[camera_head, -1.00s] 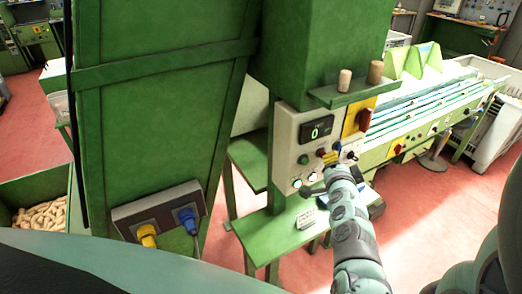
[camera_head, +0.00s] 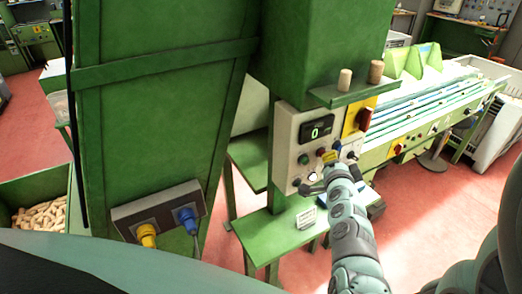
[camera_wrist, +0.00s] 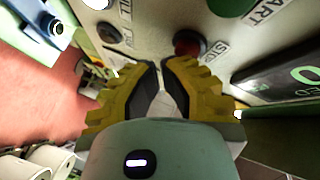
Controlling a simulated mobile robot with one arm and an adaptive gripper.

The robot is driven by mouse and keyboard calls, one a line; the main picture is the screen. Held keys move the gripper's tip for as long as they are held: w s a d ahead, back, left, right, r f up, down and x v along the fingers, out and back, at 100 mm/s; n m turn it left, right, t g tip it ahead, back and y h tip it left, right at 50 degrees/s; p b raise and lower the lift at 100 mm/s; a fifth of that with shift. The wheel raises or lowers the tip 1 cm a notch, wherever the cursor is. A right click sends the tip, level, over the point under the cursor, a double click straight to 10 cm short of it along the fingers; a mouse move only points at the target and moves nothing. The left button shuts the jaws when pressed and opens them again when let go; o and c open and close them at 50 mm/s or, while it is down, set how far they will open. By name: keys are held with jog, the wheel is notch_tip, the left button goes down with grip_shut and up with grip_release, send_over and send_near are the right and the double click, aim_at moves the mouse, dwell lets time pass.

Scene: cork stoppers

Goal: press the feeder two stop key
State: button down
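The control panel (camera_head: 285,150) has a display reading 0, a green button (camera_head: 303,159), a red button (camera_head: 320,152) and several dark knobs. Low on it are a white-lit button (camera_head: 312,177) and a dark button (camera_head: 297,182). My gripper (camera_head: 314,189) is in front of the panel's lower part. In the wrist view its yellow fingers (camera_wrist: 158,64) have their tips almost together, with nothing between them. Past the tips are the red button (camera_wrist: 188,43), a green button (camera_wrist: 232,6) and a black button (camera_wrist: 108,32). I cannot read a feeder two label; contact is unclear.
Two corks (camera_head: 345,80) stand on a green shelf above the panel. A yellow plate with a red switch (camera_head: 358,118) is at the panel's right. A green table (camera_head: 275,235) with a small white card is below. A conveyor (camera_head: 430,105) runs behind on the right.

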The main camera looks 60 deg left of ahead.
jog(key=shift+d, duration=0.75)
jog(key=shift+b, duration=0.3)
jog(key=d, duration=0.1)
jog(key=d+b, duration=0.1)
jog(key=d, duration=0.1)
jog(key=d+b, duration=0.1)
jog(key=d, duration=0.1)
jog(key=shift+s, duration=0.25)
